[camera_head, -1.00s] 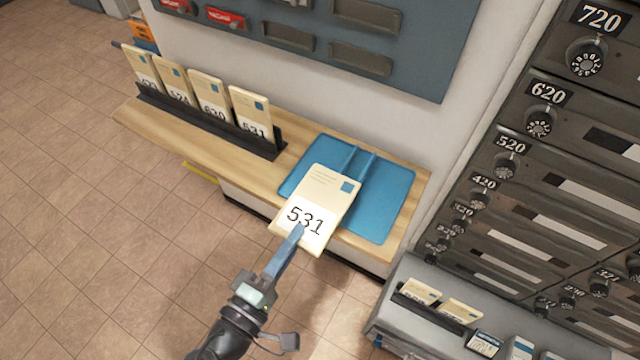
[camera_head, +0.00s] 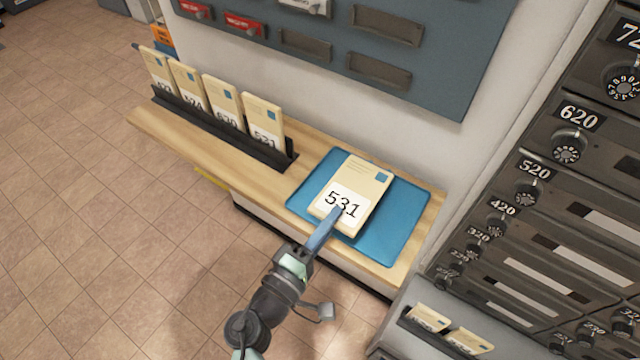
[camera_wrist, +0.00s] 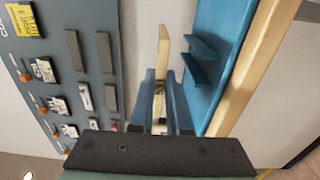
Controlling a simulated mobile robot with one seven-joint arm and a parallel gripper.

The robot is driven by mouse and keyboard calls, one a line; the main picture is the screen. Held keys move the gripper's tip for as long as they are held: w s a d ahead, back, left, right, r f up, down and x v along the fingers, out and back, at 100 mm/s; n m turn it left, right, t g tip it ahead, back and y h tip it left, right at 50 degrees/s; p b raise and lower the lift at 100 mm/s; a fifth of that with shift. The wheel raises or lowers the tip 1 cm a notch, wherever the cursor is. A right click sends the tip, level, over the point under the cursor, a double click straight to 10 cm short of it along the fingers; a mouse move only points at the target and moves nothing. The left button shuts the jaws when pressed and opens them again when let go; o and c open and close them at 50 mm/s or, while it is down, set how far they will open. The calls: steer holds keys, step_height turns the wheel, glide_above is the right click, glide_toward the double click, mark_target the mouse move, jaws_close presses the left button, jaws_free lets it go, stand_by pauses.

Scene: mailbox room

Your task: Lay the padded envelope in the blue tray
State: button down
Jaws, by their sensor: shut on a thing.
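The padded envelope (camera_head: 357,187) is cream, with a blue stamp and a white label reading 531. My gripper (camera_head: 336,216) is shut on its near edge. In the head view the envelope overlaps the blue tray (camera_head: 407,225), which lies on the wooden shelf. In the wrist view the envelope (camera_wrist: 163,60) shows edge-on between the fingers (camera_wrist: 161,90), beside the tray (camera_wrist: 212,70) and its raised ribs. The envelope looks held a little above the tray; I cannot tell whether it touches.
A black rack (camera_head: 220,130) with several numbered envelopes stands on the shelf (camera_head: 285,185) left of the tray. A grey panel with slots (camera_head: 350,45) is on the wall behind. Dark numbered mailboxes (camera_head: 560,220) rise at the right, with a lower rack of envelopes below.

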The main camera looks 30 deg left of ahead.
mark_target(336, 235)
steer(key=w+f+b, duration=0.1)
steer(key=w+f, duration=0.1)
steer(key=shift+w+f+b, duration=0.1)
steer(key=shift+w+b, duration=0.2)
steer(key=shift+b, duration=0.1)
step_height(336, 235, down, 2)
steer(key=b, duration=0.3)
steer(key=shift+f, duration=0.15)
steer(key=shift+s, duration=0.1)
steer(key=c, duration=0.7)
jaws_free()
steer(key=shift+f, duration=0.25)
steer(key=shift+s+f+b, duration=0.1)
steer(key=shift+f+b, duration=0.25)
steer(key=shift+b, duration=0.2)
steer(key=shift+c, duration=0.2)
steer(key=shift+d+f, duration=0.1)
steer(key=shift+f, duration=0.1)
steer(key=shift+c, duration=1.1)
